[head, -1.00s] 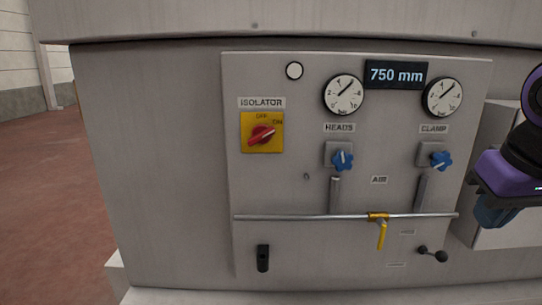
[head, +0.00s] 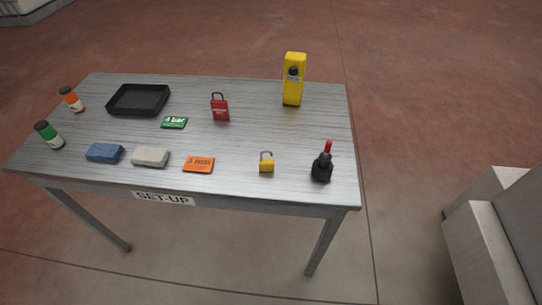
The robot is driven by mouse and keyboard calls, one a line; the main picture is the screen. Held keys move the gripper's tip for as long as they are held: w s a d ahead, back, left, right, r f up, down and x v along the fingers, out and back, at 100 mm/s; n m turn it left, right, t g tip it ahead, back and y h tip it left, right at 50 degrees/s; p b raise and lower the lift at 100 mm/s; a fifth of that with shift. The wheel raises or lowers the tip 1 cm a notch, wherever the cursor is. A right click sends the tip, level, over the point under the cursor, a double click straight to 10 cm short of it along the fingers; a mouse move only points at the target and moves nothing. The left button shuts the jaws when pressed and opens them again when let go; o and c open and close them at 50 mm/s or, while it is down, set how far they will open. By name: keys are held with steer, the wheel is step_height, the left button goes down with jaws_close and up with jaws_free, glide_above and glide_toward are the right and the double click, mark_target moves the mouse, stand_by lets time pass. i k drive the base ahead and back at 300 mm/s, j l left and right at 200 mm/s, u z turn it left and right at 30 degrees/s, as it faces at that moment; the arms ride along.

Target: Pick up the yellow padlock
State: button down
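The yellow padlock (head: 266,166) is on the grey table (head: 230,179) near its front edge, right of the middle. It has a small yellow body and a grey shackle pointing up. Nothing touches it. An orange tag (head: 199,165) lies to its left and a black bottle with a red tip (head: 322,164) stands to its right. My gripper is not in view now.
A red padlock (head: 220,108), a green tag (head: 174,123), a black tray (head: 139,99), a tall yellow case (head: 294,79), blue (head: 105,153) and grey (head: 150,157) blocks and green-bodied (head: 49,136) and orange-topped (head: 71,99) bottles share the table. A pale cabinet (head: 495,225) stands right; floor between is clear.

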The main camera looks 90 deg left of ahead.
mark_target(265, 165)
steer(key=u, duration=2.8)
steer(key=i+l, duration=0.1)
steer(key=l, duration=0.85)
steer(key=u, duration=0.45)
steer(key=l+u, duration=0.15)
steer(key=u, duration=0.7)
steer(key=l+u, duration=0.15)
steer(key=u, duration=0.25)
